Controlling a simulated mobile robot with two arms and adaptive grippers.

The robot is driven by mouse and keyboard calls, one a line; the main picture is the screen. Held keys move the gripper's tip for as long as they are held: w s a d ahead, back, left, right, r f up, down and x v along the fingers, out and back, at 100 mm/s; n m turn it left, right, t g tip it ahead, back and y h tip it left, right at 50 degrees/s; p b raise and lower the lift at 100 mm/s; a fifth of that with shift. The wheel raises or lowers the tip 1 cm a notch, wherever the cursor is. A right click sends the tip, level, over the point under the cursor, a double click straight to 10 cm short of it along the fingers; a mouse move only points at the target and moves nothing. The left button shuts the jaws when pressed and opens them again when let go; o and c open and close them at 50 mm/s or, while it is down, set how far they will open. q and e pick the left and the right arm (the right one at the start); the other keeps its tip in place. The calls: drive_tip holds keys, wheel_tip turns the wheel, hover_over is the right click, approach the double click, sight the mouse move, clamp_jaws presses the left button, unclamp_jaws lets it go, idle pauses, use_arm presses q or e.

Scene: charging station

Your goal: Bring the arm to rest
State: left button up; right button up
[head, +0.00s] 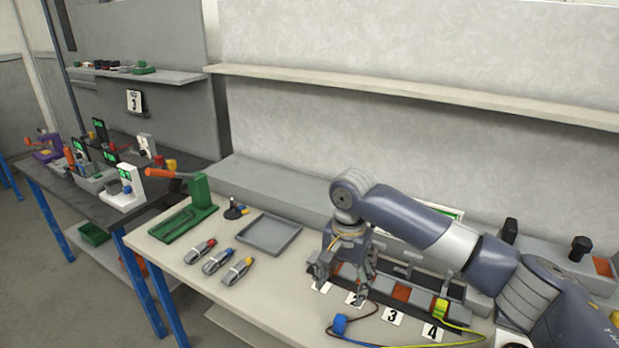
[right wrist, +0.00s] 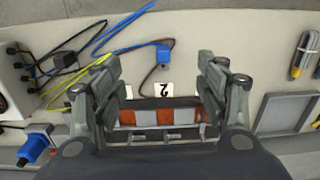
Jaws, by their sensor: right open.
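My right arm (head: 420,225) reaches in from the right and bends down over the pale table. Its gripper (head: 341,284) hangs above the left part of a slotted charging rack (head: 455,312). In the right wrist view the gripper (right wrist: 160,92) has its two fingers wide apart with nothing held between them. The rack (right wrist: 158,134) with orange and grey slots shows between and beyond the fingers, near a label "2" (right wrist: 163,90). I cannot tell whether the fingers touch the rack. My left gripper is not in view.
Number cards (head: 392,316) lie before the rack, with a blue plug (head: 340,324) and cables nearby. A grey tray (head: 268,252), several devices (head: 217,261) and a green press (head: 186,220) stand left. A dark table (head: 85,203) stands further left. Air above the tray is clear.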

drive_tip(key=s+a+f+n+t+y, duration=0.1)
drive_tip(key=s+a+f+n+y, duration=0.1)
drive_tip(key=s+a+f+n, duration=0.4)
drive_tip(key=s+a+f+n+y, duration=0.2)
drive_tip(key=s+a+f, duration=0.1)
drive_tip(key=s+f, duration=0.55)
drive_tip(key=s+d+f+t+h, duration=0.1)
drive_tip(key=s+d+t+h, duration=0.25)
drive_tip(key=s+d, duration=1.45)
wheel_tip(320, 180, down, 28)
drive_tip(key=g, duration=0.2)
drive_tip(key=s+d+f, duration=0.2)
drive_tip(key=s+f, duration=0.5)
drive_tip(key=s, duration=0.1)
drive_tip(key=s+d+f+n+g, duration=0.1)
drive_tip(key=s+f, duration=0.7)
drive_tip(key=s, duration=0.1)
drive_tip(key=shift+d+h, duration=0.35)
drive_tip(key=shift+d, duration=0.05)
